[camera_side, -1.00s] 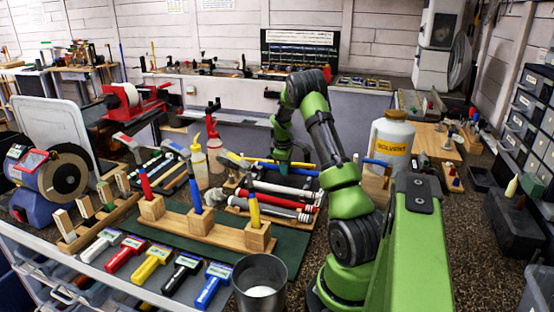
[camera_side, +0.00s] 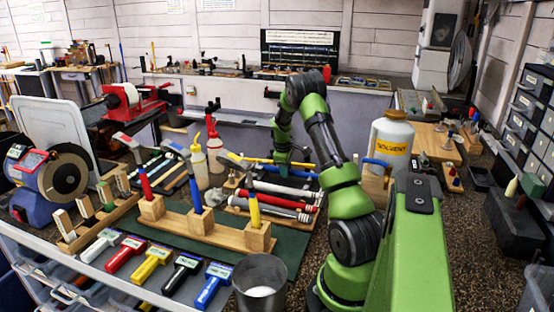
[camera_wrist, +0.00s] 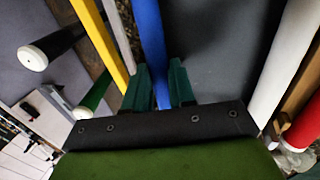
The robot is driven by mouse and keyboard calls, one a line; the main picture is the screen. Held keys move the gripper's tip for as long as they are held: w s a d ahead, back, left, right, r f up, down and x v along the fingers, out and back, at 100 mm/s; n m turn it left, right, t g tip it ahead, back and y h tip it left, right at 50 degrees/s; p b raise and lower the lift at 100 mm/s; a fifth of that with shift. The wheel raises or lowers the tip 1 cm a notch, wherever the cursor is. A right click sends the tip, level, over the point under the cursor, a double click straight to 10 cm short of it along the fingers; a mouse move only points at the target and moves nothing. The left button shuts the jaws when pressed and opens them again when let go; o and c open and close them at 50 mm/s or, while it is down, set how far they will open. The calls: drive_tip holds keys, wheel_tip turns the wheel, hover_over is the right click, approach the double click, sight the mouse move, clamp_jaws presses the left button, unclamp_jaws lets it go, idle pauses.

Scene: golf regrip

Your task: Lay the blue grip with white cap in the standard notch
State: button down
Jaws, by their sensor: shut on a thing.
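The blue grip (camera_wrist: 150,35) runs between the two dark green fingers of my gripper (camera_wrist: 162,88) in the wrist view, and the jaws are shut on it. Its white cap is not visible in the wrist view. In the side view my gripper (camera_side: 283,158) is low over the bench, with the blue grip (camera_side: 296,172) lying roughly level beneath it, behind the white grip. I cannot tell whether the blue grip touches a support. A wooden rack (camera_side: 240,206) holds white, red and grey grips just in front. The standard notch cannot be made out.
A yellow grip (camera_wrist: 100,40) lies close left of the blue one, with white-capped black (camera_wrist: 55,45) and green (camera_wrist: 95,98) grips beyond. A white grip (camera_wrist: 285,65) is at right. Wooden blocks with upright hammers (camera_side: 198,218) and a solvent bottle (camera_side: 391,140) stand nearby.

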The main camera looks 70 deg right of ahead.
drive_tip(key=shift+f, duration=0.15)
drive_tip(key=c, duration=0.9)
unclamp_jaws()
drive_tip(key=shift+o, duration=0.2)
drive_tip(key=v, duration=1.7)
